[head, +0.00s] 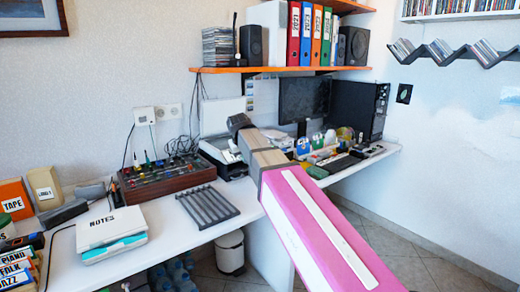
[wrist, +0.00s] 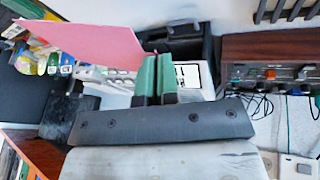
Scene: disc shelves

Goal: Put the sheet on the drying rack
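The pink sheet (wrist: 85,40) shows in the wrist view, reaching from the fingertips to the upper left. My gripper (wrist: 156,78) has its two green-padded fingers close together, and the sheet's edge runs in behind the left finger at the tips. It looks shut on the sheet, though the pinch is mostly hidden. In the head view my arm hides the fingertips and sheet. The drying rack (head: 207,206), dark and slatted, lies on the desk left of my arm. Its edge shows in the wrist view (wrist: 288,10) at the upper right.
A printer (head: 222,152) stands beyond my gripper. A brown mixer with cables (head: 165,180) sits behind the rack, and a notes box (head: 112,235) to its left. A shelf (head: 275,69) hangs above.

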